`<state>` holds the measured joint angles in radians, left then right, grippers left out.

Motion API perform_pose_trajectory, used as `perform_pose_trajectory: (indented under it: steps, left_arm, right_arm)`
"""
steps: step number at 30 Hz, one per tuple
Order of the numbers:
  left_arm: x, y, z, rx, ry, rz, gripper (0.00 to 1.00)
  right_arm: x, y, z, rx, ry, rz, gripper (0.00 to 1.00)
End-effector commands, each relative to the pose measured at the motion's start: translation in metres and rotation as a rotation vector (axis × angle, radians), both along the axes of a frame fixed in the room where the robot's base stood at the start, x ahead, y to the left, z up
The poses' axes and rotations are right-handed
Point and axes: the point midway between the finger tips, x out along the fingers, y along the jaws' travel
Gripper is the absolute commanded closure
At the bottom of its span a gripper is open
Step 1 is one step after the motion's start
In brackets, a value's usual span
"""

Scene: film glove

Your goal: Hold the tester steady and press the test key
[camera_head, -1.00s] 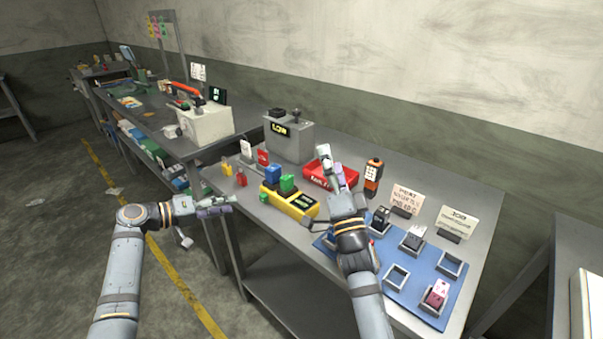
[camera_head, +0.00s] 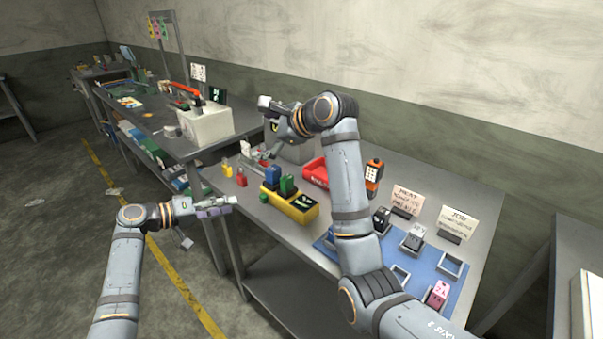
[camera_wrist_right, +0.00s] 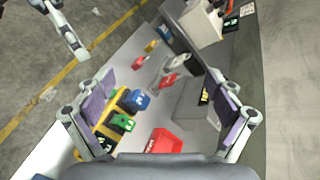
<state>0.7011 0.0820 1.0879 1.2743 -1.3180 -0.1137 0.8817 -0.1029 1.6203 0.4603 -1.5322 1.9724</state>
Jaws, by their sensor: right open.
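Which device is the tester is not certain. A yellow unit (camera_head: 304,210) with a dark panel stands on the table, with a blue block (camera_head: 272,175) and a green block (camera_head: 287,187) at it. It also shows in the right wrist view (camera_wrist_right: 105,118). A grey box (camera_head: 291,152) with a dark display stands behind, partly hidden by my right arm. An orange handheld unit (camera_head: 373,174) with pale keys stands upright at right. My right gripper (camera_head: 259,131) is open and empty above the table's back left. My left gripper (camera_head: 234,204) is off the table's left edge; its jaw gap is unclear.
A red bin (camera_head: 316,172) sits between the yellow unit and my right arm. Small red and yellow padlock-like pieces (camera_head: 241,177) lie near the left edge. A blue mat (camera_head: 458,287) with several square holders and two cards (camera_head: 406,199) fill the right side.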

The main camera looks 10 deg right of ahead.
Motion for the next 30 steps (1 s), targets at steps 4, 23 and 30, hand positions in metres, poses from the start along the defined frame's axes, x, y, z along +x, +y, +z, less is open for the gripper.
perform_pose_trajectory:
  steps: [4, 23, 30]
  left_arm:
    - [0.0, 0.0, 0.0, 0.0, 0.0, 0.0, 0.62]
    - [0.0, 0.0, 0.0, 0.0, 0.0, 0.0, 0.62]
    - [0.0, 0.0, 0.0, 0.0, 0.0, 0.0, 0.62]
  right_arm:
    - [-0.006, -0.042, -0.062, 0.083, 0.413, -0.269, 0.08]
    - [-0.018, -0.079, -0.13, 0.164, 0.776, -0.622, 0.08]
    - [0.002, -0.065, -0.172, 0.164, 0.774, -0.621, 0.08]
